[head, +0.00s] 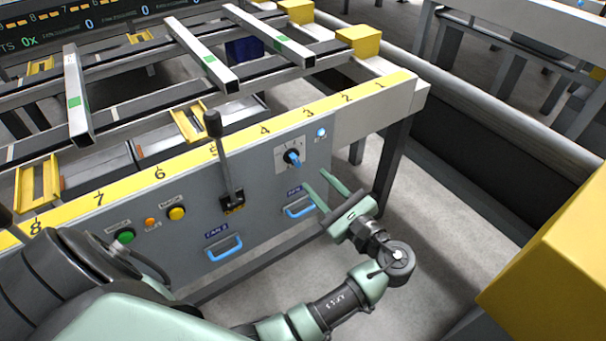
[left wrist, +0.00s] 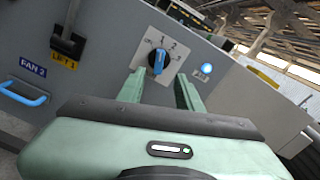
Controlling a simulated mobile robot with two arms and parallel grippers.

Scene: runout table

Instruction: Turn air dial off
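The air dial (head: 291,156) is a blue knob on a light square plate on the grey panel's right part. In the left wrist view the dial (left wrist: 158,62) shows numbered positions around it, and its blue knob stands close to upright in that picture. My left gripper (head: 324,186) is below and to the right of the dial, apart from it, with its two green fingers spread and nothing between them. In the left wrist view the fingers (left wrist: 160,85) point at the dial from either side of its lower edge. My right gripper is not in view.
A lever (head: 222,160) sticks out left of the dial. A lit blue lamp (head: 321,133) sits above right. Blue handles (head: 224,249) and green and yellow buttons (head: 176,213) are on the panel. A yellow block (head: 550,265) stands at right.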

